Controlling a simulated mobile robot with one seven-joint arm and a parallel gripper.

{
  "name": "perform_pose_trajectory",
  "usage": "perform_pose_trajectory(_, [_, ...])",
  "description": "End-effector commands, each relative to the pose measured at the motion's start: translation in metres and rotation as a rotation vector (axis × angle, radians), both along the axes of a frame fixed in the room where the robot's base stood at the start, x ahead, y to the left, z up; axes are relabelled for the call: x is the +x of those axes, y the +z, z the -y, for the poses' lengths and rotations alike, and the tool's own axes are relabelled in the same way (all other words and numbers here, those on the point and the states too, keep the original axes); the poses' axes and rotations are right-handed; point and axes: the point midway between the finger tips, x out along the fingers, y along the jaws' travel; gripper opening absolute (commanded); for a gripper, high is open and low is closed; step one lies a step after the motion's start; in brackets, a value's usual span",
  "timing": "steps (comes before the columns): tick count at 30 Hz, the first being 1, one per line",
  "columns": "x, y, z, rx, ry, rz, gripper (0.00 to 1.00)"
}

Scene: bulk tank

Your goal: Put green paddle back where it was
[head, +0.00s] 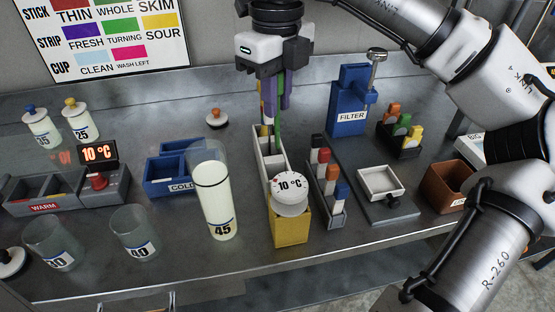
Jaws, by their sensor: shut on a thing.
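My gripper (276,101) points down above the back of a long white divided holder (270,172) near the middle of the bench. It is shut on the green paddle (279,128), which hangs upright as a thin strip below the fingers. The paddle's lower end is at the back part of the white holder; I cannot tell whether it is inside a slot or just behind it. A yellow-orange strip stands close to the left of the green paddle.
A tall jar marked 45 (213,200) stands close left of the holder. A yellow block (290,230) with a 10 °C dial is in front. A rack of coloured sticks (327,185) is right, the blue FILTER stand (351,100) behind it. A blue COLD tray (165,175) lies left.

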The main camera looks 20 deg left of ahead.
Motion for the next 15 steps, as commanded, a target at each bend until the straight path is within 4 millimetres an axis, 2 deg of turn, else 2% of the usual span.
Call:
perform_pose_trajectory(1, [-0.001,-0.014,0.000,0.000,0.004,-0.003,0.00])
perform_pose_trajectory(6, [-0.001,-0.055,0.001,0.000,0.001,-0.003,0.00])
perform_pose_trajectory(9, [-0.001,-0.071,0.000,0.002,0.001,-0.002,0.00])
perform_pose_trajectory(15, [0.000,-0.085,0.000,0.001,-0.001,0.000,0.00])
